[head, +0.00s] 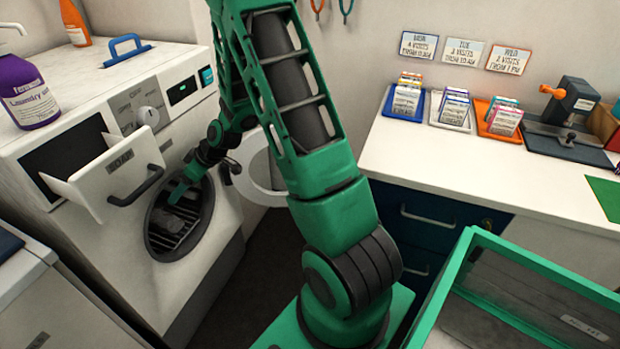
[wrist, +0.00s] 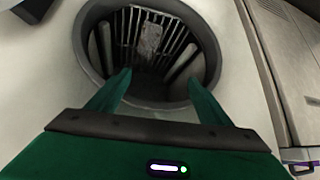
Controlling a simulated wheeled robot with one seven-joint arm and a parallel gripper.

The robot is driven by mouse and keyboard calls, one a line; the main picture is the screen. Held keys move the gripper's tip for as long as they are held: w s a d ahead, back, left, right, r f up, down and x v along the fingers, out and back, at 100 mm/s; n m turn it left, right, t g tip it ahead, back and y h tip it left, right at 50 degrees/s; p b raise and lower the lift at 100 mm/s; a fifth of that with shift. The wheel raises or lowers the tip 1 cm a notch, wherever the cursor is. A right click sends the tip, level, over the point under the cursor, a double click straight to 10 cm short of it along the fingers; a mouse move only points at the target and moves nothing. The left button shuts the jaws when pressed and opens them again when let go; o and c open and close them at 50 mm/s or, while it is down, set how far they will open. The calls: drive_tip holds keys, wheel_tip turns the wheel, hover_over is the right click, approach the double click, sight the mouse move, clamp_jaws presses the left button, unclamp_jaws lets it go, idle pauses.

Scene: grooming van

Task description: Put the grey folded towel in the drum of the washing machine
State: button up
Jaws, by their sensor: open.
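The washing machine (head: 188,268) stands at left with its round door (head: 257,172) swung open. Its drum (head: 160,240) shows dark slats inside, and also fills the top of the wrist view (wrist: 118,30). A mottled grey piece (wrist: 151,40) lies against the slats inside the drum; it looks like folded cloth, but I cannot tell for sure that it is the grey towel. My gripper (wrist: 156,82) is open at the drum mouth, its two green fingers apart with nothing seen between them. In the head view my gripper (head: 177,192) points into the opening.
The soap drawer (head: 110,178) sticks out above the drum, close to my arm. A counter (head: 430,150) with card trays stands at right, and a green-rimmed bin (head: 535,262) is at front right.

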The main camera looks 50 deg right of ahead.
drive_tip(key=s+d+r+m+g+h, duration=0.1)
drive_tip(key=s+d+r+m, duration=0.2)
drive_tip(key=s, duration=0.4)
drive_tip(key=s+d+r+g+h, duration=0.2)
drive_tip(key=s+d+r, duration=0.1)
drive_tip(key=s+r, duration=0.3)
drive_tip(key=s+d+r+m+g+h, duration=0.1)
drive_tip(key=s+d+r+m, duration=0.2)
drive_tip(key=s, duration=0.4)
drive_tip(key=s+r+m+g, duration=0.1)
drive_tip(key=s+r+m, duration=0.2)
drive_tip(key=s, duration=0.7)
drive_tip(key=s+r+m+g, duration=0.2)
drive_tip(key=s+r, duration=0.2)
drive_tip(key=s, duration=0.7)
drive_tip(key=shift+s+d+m, duration=0.15)
drive_tip(key=shift+d+m, duration=0.25)
drive_tip(key=shift+w+f, duration=0.3)
drive_tip(key=shift+w, duration=0.35)
